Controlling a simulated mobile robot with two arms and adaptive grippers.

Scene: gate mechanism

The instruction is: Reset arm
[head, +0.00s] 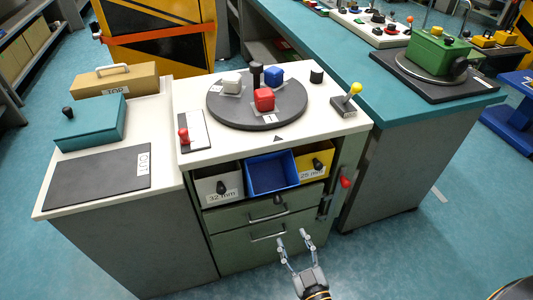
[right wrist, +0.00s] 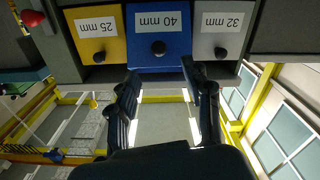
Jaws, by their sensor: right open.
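My right gripper (head: 293,241) is open and empty in front of the cabinet's drawers, at the bottom of the head view. In the right wrist view its two dark fingers (right wrist: 166,90) stand apart with nothing between them. That view is upside down and shows a yellow 25 mm bin (right wrist: 97,50), a blue 40 mm bin (right wrist: 159,64) and a grey 32 mm bin (right wrist: 221,45) beyond the fingertips. In the head view the blue bin (head: 270,173) is pulled out between the other two. My left gripper does not show.
A cabinet (head: 264,220) holds the bins and drawers. On top are a dark turntable (head: 240,117) with red, blue and white blocks, a red-knobbed lever (head: 184,136) and a yellow-knobbed lever (head: 355,89). A red handle (head: 345,182) sticks out at the right side. The floor in front is clear.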

